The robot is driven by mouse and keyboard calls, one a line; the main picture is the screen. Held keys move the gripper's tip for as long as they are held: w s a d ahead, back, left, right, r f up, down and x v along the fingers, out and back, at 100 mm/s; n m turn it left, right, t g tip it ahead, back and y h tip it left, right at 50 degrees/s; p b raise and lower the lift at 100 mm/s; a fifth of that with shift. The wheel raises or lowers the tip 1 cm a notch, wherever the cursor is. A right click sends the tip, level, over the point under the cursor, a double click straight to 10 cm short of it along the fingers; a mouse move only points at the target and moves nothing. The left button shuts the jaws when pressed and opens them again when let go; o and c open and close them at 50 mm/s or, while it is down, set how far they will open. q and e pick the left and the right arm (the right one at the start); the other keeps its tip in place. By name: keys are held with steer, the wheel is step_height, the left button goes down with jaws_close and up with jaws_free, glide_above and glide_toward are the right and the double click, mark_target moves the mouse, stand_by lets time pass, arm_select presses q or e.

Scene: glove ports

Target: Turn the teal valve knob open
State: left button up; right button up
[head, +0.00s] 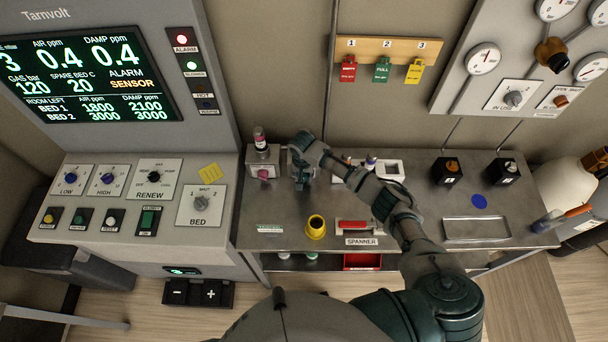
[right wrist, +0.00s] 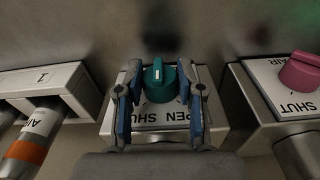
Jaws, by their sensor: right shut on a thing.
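The teal valve knob (right wrist: 158,82) is in the middle of the right wrist view, on a pale box front with a partly covered OPEN and SHUT label (right wrist: 165,117). My right gripper (right wrist: 160,92) has a finger on either side of the knob and is shut on it. My left gripper is not in view.
A pink knob (right wrist: 300,70) on a similar box is close beside; it also shows in the head view (head: 264,174). On the other side is a box with an orange-banded cylinder (right wrist: 28,149). A yellow cup (head: 316,227) and red-handled spanner holder stand in front.

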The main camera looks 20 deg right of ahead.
steer(key=shift+w+a+r+h, duration=0.15)
steer(key=shift+w+r+h, duration=0.1)
steer(key=shift+h, duration=0.65)
steer(key=shift+a+f+g+h+b, duration=0.15)
steer(key=shift+g+h+b, duration=0.3)
steer(key=shift+h, duration=0.45)
steer(key=shift+f+g+h+b, duration=0.15)
steer(key=shift+g+h+b, duration=0.1)
steer(key=shift+h+b, duration=1.45)
steer(key=shift+h, duration=0.1)
steer(key=o, duration=1.1)
steer(key=shift+a, duration=0.1)
steer(key=shift+o, duration=0.2)
steer(key=shift+w, duration=0.1)
